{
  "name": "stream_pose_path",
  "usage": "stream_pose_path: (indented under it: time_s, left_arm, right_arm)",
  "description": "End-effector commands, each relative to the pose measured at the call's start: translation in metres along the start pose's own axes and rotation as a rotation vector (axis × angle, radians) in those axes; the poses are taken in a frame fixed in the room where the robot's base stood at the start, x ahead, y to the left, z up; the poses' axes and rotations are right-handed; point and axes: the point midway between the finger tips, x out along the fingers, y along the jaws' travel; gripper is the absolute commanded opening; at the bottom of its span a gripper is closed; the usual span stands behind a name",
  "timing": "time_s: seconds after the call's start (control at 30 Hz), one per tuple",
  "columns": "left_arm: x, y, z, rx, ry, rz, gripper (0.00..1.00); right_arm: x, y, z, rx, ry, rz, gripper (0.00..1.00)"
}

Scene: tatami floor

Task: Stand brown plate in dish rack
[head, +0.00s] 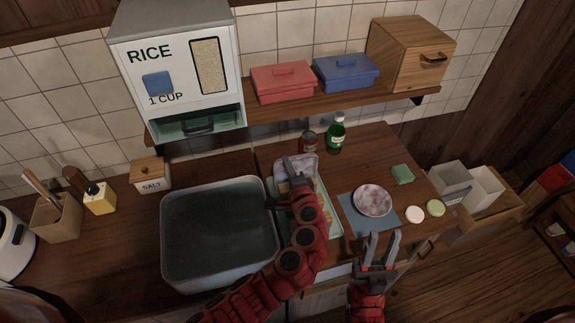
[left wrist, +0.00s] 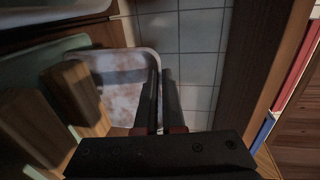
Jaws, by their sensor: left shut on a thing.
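The brown plate (head: 309,163), mottled whitish-brown with rounded corners, is at the back end of the dish rack in the head view; it also shows in the left wrist view (left wrist: 118,88). My left gripper (head: 294,168) is shut on its edge. The dish rack (head: 334,226) is a pale green tray with wooden blocks (left wrist: 75,92), partly hidden by my left arm. The plate is beside the blocks; I cannot tell whether it touches the rack. My right gripper (head: 382,240) is open and empty near the counter's front edge.
A grey sink basin (head: 168,240) is left of the rack. A round mottled plate (head: 373,200) lies on a blue mat (head: 353,221) to the right. A can (head: 309,141) and green bottle (head: 336,133) stand behind. A shelf (head: 270,113) overhangs the back.

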Motion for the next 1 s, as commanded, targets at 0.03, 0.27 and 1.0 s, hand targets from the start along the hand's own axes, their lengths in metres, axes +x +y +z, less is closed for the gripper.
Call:
stream_pose_path:
  time_s: [0.03, 0.27, 1.0]
  left_arm:
    - [0.000, 0.001, 0.000, 0.000, 0.000, 0.000, 0.00]
    - [0.000, 0.001, 0.000, 0.000, 0.000, 0.001, 0.40]
    - [-0.072, 0.006, -0.003, 0.001, 0.010, 0.000, 0.41]
  right_arm:
    - [-0.001, 0.000, 0.000, 0.000, 0.000, 0.000, 0.34]
    - [-0.001, 0.000, 0.000, 0.000, 0.000, 0.000, 0.34]
    - [-0.028, -0.001, 0.005, 0.000, 0.000, 0.000, 0.34]
